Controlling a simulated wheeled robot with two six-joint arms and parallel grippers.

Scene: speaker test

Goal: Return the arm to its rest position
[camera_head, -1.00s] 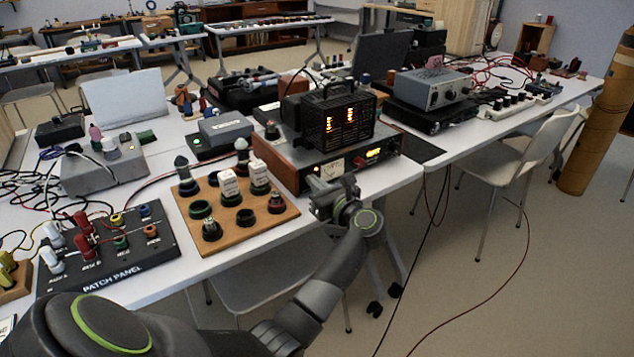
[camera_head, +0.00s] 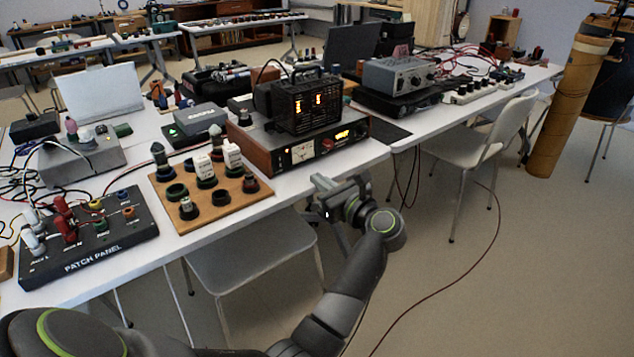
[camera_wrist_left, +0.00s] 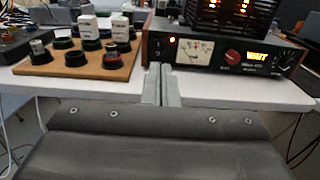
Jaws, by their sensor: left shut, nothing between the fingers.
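My left arm reaches in from the bottom left of the head view. Its gripper (camera_head: 322,186) hangs just off the front edge of the table, in front of the wooden-sided amplifier. In the left wrist view my gripper's two fingers (camera_wrist_left: 162,84) are together with nothing between them, pointing toward the table edge. The amplifier (camera_head: 300,148) has a lit meter and a glowing amber display; it also shows in the left wrist view (camera_wrist_left: 222,56). My right gripper is in neither view.
A wooden socket board (camera_head: 232,207) with several ringed holes and two white-capped pieces lies left of the gripper. A black patch panel (camera_head: 100,245) is further left. A white chair (camera_head: 240,262) stands under the table edge. Floor to the right of the arm is open.

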